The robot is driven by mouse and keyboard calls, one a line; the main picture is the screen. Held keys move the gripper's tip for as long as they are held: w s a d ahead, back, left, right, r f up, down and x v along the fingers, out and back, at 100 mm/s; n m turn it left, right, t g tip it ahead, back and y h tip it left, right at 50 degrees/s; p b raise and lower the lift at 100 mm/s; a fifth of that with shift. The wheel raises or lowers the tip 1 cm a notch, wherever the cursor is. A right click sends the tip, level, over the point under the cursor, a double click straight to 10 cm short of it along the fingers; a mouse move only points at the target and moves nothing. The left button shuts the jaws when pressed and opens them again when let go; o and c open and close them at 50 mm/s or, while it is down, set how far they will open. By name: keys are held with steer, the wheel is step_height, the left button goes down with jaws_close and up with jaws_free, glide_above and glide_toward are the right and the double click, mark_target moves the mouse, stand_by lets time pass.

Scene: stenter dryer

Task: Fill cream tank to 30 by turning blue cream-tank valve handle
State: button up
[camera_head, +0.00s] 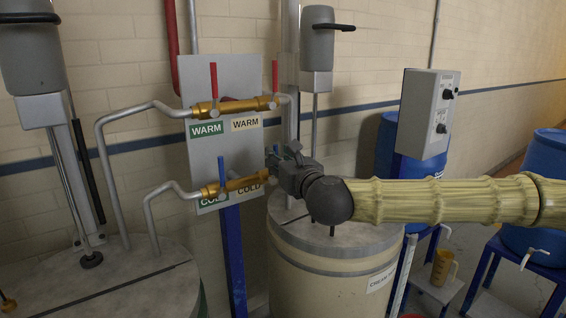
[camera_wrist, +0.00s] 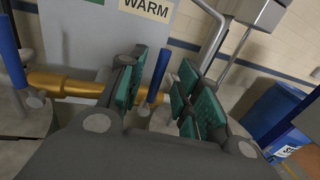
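My gripper (camera_head: 276,158) reaches in from the right at the lower brass pipe (camera_head: 235,188), above the cream tank (camera_head: 320,268). In the wrist view its two green-padded fingers (camera_wrist: 165,92) are spread apart. The right blue valve handle (camera_wrist: 159,75) stands upright and slightly tilted in the gap between them, nearer the left finger. I cannot tell whether a finger touches it. In the head view my gripper mostly hides this handle. The other blue handle (camera_head: 222,172) stands upright at the lower pipe's left end. The tank's fill level is not visible.
Two red handles (camera_head: 214,80) stand on the upper brass pipe (camera_head: 235,106). Grey pipes, a mixer (camera_head: 317,45) and a blue post (camera_head: 233,260) crowd the area. A control box (camera_head: 428,112) and blue barrels (camera_head: 410,150) stand to the right, behind my arm.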

steer(key=shift+x, duration=1.5)
jaws_close()
steer(key=shift+b, duration=0.3)
